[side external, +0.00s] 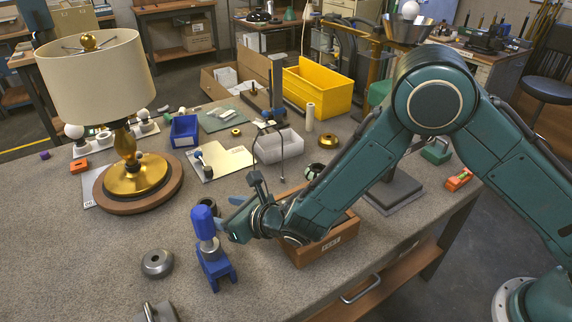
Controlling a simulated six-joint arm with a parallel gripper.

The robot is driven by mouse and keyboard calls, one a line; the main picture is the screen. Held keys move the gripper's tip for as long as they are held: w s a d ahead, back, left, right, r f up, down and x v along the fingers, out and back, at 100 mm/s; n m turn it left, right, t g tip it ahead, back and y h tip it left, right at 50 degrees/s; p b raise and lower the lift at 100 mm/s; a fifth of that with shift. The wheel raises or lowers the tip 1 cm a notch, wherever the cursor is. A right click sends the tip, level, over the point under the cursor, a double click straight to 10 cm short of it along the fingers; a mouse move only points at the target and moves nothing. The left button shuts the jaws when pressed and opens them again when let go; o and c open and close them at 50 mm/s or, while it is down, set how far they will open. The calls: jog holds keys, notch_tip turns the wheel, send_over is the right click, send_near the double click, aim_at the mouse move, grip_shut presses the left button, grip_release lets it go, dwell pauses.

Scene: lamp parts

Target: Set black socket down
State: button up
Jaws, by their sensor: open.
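A small dark cylinder that looks like the black socket (208,203) is just behind the upright blue cylinder, partly hidden by it. My gripper (227,215) is low over the table, its fingers pointing left toward the dark cylinder. The fingers are apart, and I see nothing clamped between them. Whether a finger touches the dark cylinder cannot be told from this side. The assembled lamp (135,165), with a cream shade and brass stem, stands on a round wooden base at the left.
A blue fixture (216,270) with an upright blue cylinder stands close in front of my gripper. A grey metal ring (157,263) lies left of it. A wooden box (325,243) is under my forearm. The table's left front is mostly clear.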

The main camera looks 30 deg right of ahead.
jog(key=shift+v, duration=2.6)
jog(key=s+d+r+m+g+h, duration=0.2)
jog(key=s+d+r+m, duration=0.1)
jog(key=d+r+m, duration=0.65)
jog(key=s+d+r+m+g+h, duration=0.1)
jog(key=s+d+r+m+h, duration=0.1)
jog(key=d+r+m, duration=0.75)
jog(key=s+d+m+g, duration=0.1)
jog(key=s+d+m, duration=0.3)
jog(key=s+m, duration=0.3)
jog(key=s+d+r+m+g, duration=0.1)
jog(key=s+d+m, duration=0.3)
jog(key=s+m, duration=0.3)
jog(key=s+d+r+m+g+h, duration=0.1)
jog(key=s+d+m+g, duration=0.1)
jog(key=s+d+m, duration=0.2)
jog(key=s+m, duration=0.3)
jog(key=s, duration=0.4)
jog(key=shift+s+r, duration=0.2)
